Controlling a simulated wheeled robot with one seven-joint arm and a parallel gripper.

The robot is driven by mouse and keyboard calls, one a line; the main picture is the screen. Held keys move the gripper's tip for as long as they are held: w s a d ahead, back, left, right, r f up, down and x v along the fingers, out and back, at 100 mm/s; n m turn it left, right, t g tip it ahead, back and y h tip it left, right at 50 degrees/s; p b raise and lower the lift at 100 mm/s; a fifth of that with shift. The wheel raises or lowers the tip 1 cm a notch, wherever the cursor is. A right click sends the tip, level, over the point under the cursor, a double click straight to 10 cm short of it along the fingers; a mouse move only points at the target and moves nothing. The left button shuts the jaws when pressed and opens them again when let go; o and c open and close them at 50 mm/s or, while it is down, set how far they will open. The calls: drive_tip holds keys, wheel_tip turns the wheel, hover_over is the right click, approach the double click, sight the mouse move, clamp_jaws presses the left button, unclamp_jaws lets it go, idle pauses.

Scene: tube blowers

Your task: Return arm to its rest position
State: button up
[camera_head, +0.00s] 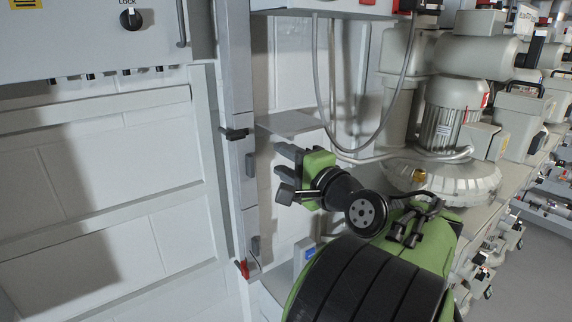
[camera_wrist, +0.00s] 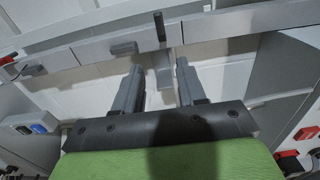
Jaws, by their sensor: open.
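My gripper (camera_head: 283,172) is at the end of my green and black arm in the middle of the head view. Its two dark fingers point left, toward a grey vertical rail (camera_head: 240,130) on the wall. In the wrist view the gripper (camera_wrist: 160,67) shows two fingers spread apart with nothing between them. Beyond the fingertips runs the grey rail (camera_wrist: 215,27) with dark latches. The fingers look close to the rail; I cannot tell the exact gap. My upper arm hides part of the area below the gripper.
A motor blower (camera_head: 447,112) with a round pale housing stands right of my arm, with more machines behind. A grey cable (camera_head: 318,75) hangs above the gripper. A grey shelf plate (camera_head: 290,122) juts out just above it. A control cabinet (camera_head: 90,35) is at upper left.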

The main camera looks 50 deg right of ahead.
idle(0.4)
drive_tip(key=w+a+f+n+g+y, duration=0.25)
drive_tip(key=a+f+n, duration=0.35)
drive_tip(key=a, duration=0.5)
drive_tip(key=w+a+f+n+g+y, duration=0.25)
drive_tip(key=a+f+n+g, duration=0.35)
drive_tip(key=a, duration=0.5)
drive_tip(key=s+a+f+n+g, duration=0.1)
drive_tip(key=s+a+f+n, duration=0.2)
drive_tip(key=s, duration=0.4)
drive_tip(key=s+a+f+n+g, duration=0.2)
drive_tip(key=s+a+f+n, duration=0.2)
drive_tip(key=s+f+n, duration=0.1)
drive_tip(key=shift+s+n+b, duration=0.4)
drive_tip(key=shift+s+n, duration=0.3)
drive_tip(key=shift+s, duration=0.5)
drive_tip(key=shift+f, duration=0.1)
drive_tip(key=shift+s+d, duration=0.1)
